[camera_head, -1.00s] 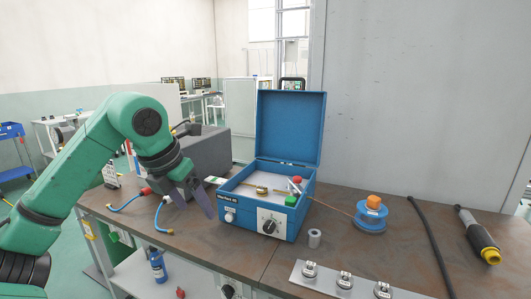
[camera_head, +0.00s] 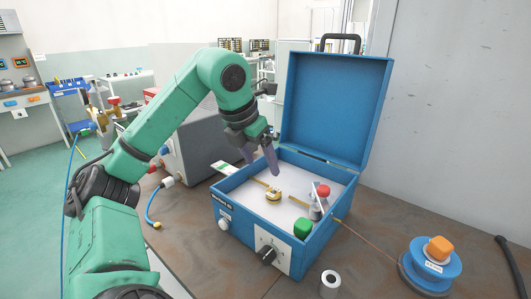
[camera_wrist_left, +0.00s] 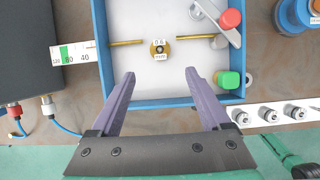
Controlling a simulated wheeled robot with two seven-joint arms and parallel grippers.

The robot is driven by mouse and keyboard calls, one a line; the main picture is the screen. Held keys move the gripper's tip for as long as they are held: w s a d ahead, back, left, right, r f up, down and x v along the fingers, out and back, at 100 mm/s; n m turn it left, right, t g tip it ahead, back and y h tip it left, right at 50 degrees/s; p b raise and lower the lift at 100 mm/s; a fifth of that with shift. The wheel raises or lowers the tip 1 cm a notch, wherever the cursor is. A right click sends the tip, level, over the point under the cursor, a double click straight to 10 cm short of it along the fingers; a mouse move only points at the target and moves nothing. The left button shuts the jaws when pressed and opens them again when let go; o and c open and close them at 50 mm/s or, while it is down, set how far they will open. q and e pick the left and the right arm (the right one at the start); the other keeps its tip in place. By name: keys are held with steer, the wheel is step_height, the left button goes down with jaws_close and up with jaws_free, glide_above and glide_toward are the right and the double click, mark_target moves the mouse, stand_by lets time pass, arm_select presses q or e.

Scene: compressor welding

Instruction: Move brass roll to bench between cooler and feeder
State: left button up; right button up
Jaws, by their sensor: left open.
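The brass roll (camera_head: 273,192) is a small brass-coloured round piece lying on the white floor inside the open blue box, which looks like the feeder (camera_head: 243,233). In the left wrist view the brass roll (camera_wrist_left: 160,49) shows a dark centre and small labels, between two thin brass rods. My left gripper (camera_head: 262,165) is open and empty above the box, its fingers pointing down near the roll but apart from it. In the left wrist view its fingertips (camera_wrist_left: 160,74) lie just short of the roll. The grey box on the left, likely the cooler (camera_head: 200,152), stands on the bench (camera_head: 187,225).
A red knob (camera_head: 323,190) and a green block (camera_head: 303,229) are in the box, right of the roll. The raised blue lid (camera_head: 335,110) stands behind. A blue spool (camera_head: 432,268) and a small grey cylinder (camera_head: 330,284) are on the bench to the right.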

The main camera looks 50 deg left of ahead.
arm_select(q)
steer(key=b, duration=0.2)
glide_toward(273, 190)
steer(key=shift+s+x, duration=0.25)
steer(key=shift+x, duration=0.95)
steer(key=b+x, duration=0.1)
steer(key=x, duration=0.5)
steer(key=shift+w+f, duration=0.4)
steer(key=shift+f, duration=0.15)
arm_select(e)
steer(key=f, duration=0.4)
steer(key=shift+w+a, duration=0.1)
steer(key=shift+w, duration=0.15)
arm_select(q)
steer(key=shift+c, duration=0.3)
jaws_close()
arm_select(e)
steer(key=shift+s, duration=0.2)
arm_select(q)
steer(key=shift+r, duration=0.15)
arm_select(e)
steer(key=shift+r, duration=0.1)
